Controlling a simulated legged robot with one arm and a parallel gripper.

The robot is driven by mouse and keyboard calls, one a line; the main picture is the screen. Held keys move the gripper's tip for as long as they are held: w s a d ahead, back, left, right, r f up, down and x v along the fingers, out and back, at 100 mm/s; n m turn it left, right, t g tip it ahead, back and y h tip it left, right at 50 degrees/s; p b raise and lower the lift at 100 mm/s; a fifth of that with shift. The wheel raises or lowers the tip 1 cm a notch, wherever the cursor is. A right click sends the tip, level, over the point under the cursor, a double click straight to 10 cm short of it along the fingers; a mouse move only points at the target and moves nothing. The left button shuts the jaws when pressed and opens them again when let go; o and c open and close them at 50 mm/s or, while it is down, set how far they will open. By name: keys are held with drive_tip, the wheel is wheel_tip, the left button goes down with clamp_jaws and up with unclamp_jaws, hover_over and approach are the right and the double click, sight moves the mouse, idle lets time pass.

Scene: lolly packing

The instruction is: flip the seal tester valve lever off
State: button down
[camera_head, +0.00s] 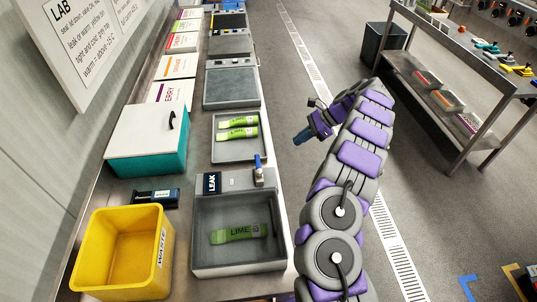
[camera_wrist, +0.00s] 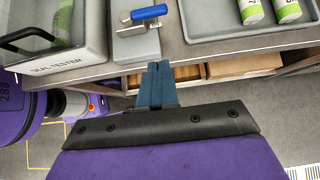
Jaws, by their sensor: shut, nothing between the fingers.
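The seal tester (camera_head: 240,268) is a grey box on the bench with a green lime pouch (camera_head: 240,234) inside, and a panel reading LEAK at its back left. Its valve lever (camera_head: 258,162) has a blue handle on a metal body at the back right corner. In the wrist view the lever (camera_wrist: 149,12) lies crosswise at the top, just beyond my fingertips, beside the seal tester's labelled wall (camera_wrist: 60,67). My gripper (camera_head: 303,137) is shut and empty, right of the bench and apart from the lever. Its blue fingers (camera_wrist: 155,68) point toward the lever.
A grey tray (camera_head: 218,157) with two green pouches sits behind the tester. A yellow waste bin (camera_head: 118,252) and a teal box with a white lid (camera_head: 149,139) stand to the left.

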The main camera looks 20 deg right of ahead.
drive_tip(key=shift+a, duration=0.1)
drive_tip(key=b, duration=0.3)
approach(258, 164)
drive_tip(key=w+f, duration=0.1)
drive_tip(key=w+a+f, duration=0.1)
drive_tip(key=f, duration=0.1)
drive_tip(key=w+a+f, duration=0.1)
drive_tip(key=f, duration=0.1)
drive_tip(key=shift+w+f, duration=0.1)
drive_tip(key=shift+f, duration=0.15)
drive_tip(key=shift+w+a, duration=0.1)
drive_tip(key=shift+a, duration=0.4)
drive_tip(key=shift+r, duration=0.1)
